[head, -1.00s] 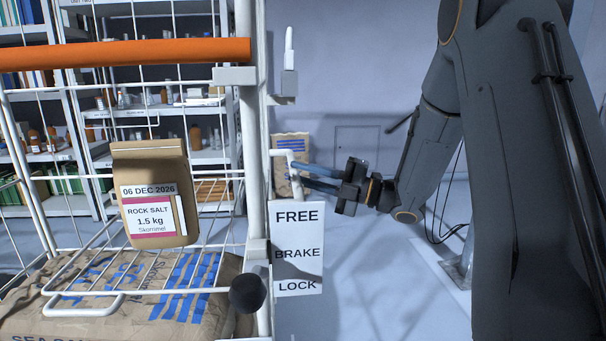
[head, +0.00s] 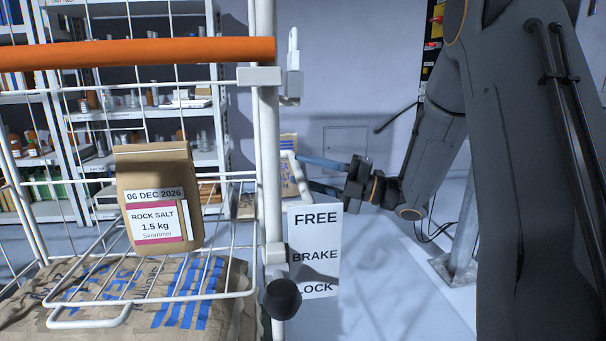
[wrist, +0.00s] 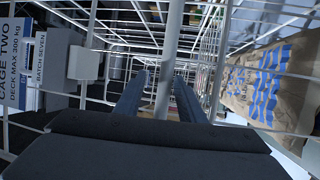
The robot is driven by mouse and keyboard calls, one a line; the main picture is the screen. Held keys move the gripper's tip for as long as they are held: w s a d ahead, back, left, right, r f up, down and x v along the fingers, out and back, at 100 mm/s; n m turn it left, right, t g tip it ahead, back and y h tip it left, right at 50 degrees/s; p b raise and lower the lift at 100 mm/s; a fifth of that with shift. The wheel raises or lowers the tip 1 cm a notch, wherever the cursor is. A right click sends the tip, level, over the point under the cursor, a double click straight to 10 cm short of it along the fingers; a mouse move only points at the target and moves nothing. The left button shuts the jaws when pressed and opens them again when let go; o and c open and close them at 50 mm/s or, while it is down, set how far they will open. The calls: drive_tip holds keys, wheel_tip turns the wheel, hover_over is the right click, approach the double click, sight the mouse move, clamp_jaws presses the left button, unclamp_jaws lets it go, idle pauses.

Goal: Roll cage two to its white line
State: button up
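Cage two is a white wire roll cage with an orange top bar (head: 140,55), filling the left of the head view. Its "CAGE TWO" plate (wrist: 12,70) shows in the wrist view. A white grip tube (head: 299,178) juts from its right post. My gripper (head: 318,175) reaches in from the right, its fingers on either side of the tube. In the wrist view the tube stands between the spread fingers (wrist: 160,95), with gaps beside it. A black brake knob (head: 283,299) appears level with LOCK on the FREE/BRAKE/LOCK sign (head: 315,250). No white line is visible.
A rock salt bag (head: 158,200) sits in the cage's wire basket (head: 95,318), above a large printed sack (head: 190,300). Shelving (head: 205,158) stands behind at left. Open floor (head: 375,285) lies right of the cage. A footed post (head: 460,265) stands farther right.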

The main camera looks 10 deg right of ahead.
drive_tip(key=shift+d+f, duration=0.1)
drive_tip(key=shift+f, duration=0.1)
drive_tip(key=v, duration=0.7)
drive_tip(key=shift+d, duration=0.35)
